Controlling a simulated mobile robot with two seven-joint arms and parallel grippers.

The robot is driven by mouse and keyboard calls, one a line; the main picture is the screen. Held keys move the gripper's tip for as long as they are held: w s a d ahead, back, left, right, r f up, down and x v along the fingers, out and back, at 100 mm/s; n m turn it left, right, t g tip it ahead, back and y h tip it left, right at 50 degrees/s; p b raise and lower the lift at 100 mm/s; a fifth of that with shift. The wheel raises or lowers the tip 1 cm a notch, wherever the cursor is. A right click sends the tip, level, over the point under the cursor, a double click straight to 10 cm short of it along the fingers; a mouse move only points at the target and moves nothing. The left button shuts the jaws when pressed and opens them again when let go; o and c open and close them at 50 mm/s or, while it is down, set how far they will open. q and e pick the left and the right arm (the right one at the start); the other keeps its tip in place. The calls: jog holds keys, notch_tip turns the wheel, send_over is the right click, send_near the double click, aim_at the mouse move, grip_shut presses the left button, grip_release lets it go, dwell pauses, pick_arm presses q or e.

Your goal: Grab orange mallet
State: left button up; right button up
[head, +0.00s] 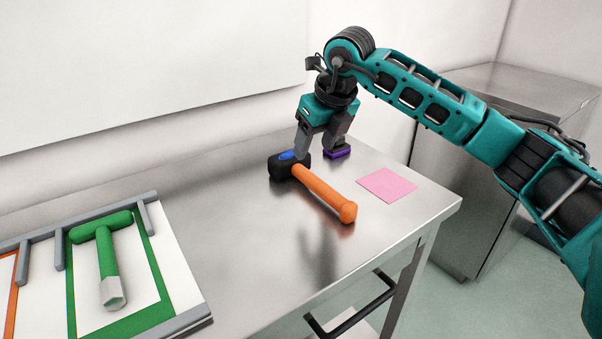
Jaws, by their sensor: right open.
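The orange mallet (318,190) lies on the metal table, its black head (280,170) toward the back and its orange handle pointing to the front right. My right gripper (314,154) is open and points down at the head end of the mallet. Its left finger is at the black head, by a blue patch; I cannot tell whether it touches. Its right finger, with a purple tip, is to the right of the head, apart from it. My left gripper is not in view.
A pink square (387,185) lies right of the mallet. A white board (184,260) with grey dividers and colored outlines holds a green mallet (107,250) at the left. The metal table (240,225) is clear between them. A metal cabinet (485,140) stands at the right.

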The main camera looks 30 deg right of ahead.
aim_at(303, 169)
jog(key=x, duration=0.8)
jog(key=shift+w+a+f, duration=0.15)
jog(key=shift+a+f, duration=0.1)
jog(key=shift+f, duration=0.1)
jog(key=shift+c, duration=0.3)
jog(key=shift+r, duration=0.1)
grip_shut()
